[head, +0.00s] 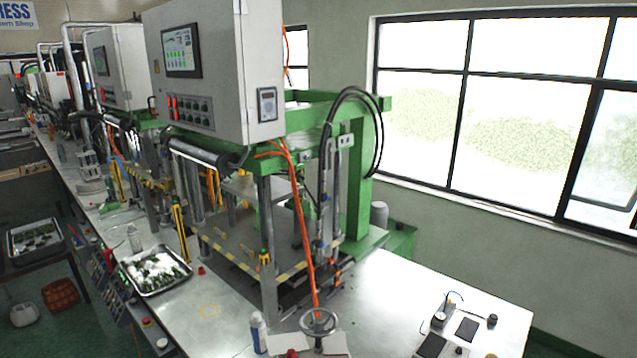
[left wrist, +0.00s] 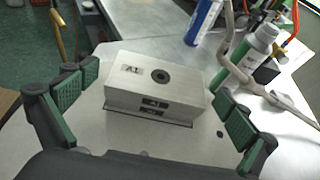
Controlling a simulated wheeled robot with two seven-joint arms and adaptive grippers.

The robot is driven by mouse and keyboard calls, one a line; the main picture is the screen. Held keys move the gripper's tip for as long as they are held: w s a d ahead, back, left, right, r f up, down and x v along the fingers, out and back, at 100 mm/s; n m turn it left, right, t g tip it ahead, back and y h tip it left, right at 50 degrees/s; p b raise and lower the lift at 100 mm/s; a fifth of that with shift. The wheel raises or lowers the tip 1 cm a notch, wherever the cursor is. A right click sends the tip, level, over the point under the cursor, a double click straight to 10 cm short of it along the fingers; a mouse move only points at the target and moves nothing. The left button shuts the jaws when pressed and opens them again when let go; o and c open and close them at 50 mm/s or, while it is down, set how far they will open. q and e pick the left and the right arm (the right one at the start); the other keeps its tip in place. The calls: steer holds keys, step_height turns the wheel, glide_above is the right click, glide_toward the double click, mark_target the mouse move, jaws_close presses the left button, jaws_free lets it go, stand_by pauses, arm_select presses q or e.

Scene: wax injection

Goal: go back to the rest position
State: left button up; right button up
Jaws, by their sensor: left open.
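My left gripper (left wrist: 150,115) is open in the left wrist view, with its green-padded fingers spread to either side. A silver metal block (left wrist: 155,88) marked A1, with a dark round hole on top, sits between and beyond the fingertips. The block rests on a light metal surface, and the fingers do not appear to touch it. Neither gripper shows in the head view, and my right gripper is in neither view.
A green-framed press (head: 270,200) with a grey control box stands on the metal bench (head: 440,285). A handwheel (head: 318,322) and a bottle (head: 258,332) are at the front edge. A tray (head: 155,270) holds green and white pieces. Small dark items lie at the right.

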arm_select(q)
steer(key=v, duration=1.1)
steer(key=shift+s+f, duration=0.15)
steer(key=shift+f, duration=0.05)
steer(key=shift+r, duration=0.1)
steer(key=x, duration=1)
steer(key=shift+w+a, duration=0.1)
steer(key=shift+w, duration=0.65)
steer(key=shift+r+p, duration=0.6)
steer(key=shift+p, duration=0.15)
steer(key=shift+s+f+b, duration=0.1)
steer(key=shift+s+b, duration=0.05)
steer(key=shift+b, duration=0.65)
steer(key=shift+r, duration=0.25)
step_height(320, 180, up, 4)
steer(key=p, duration=0.2)
steer(key=shift+f+p, duration=0.2)
steer(key=shift+p, duration=0.1)
steer(key=shift+r+p, duration=0.45)
steer(key=shift+r, duration=0.3)
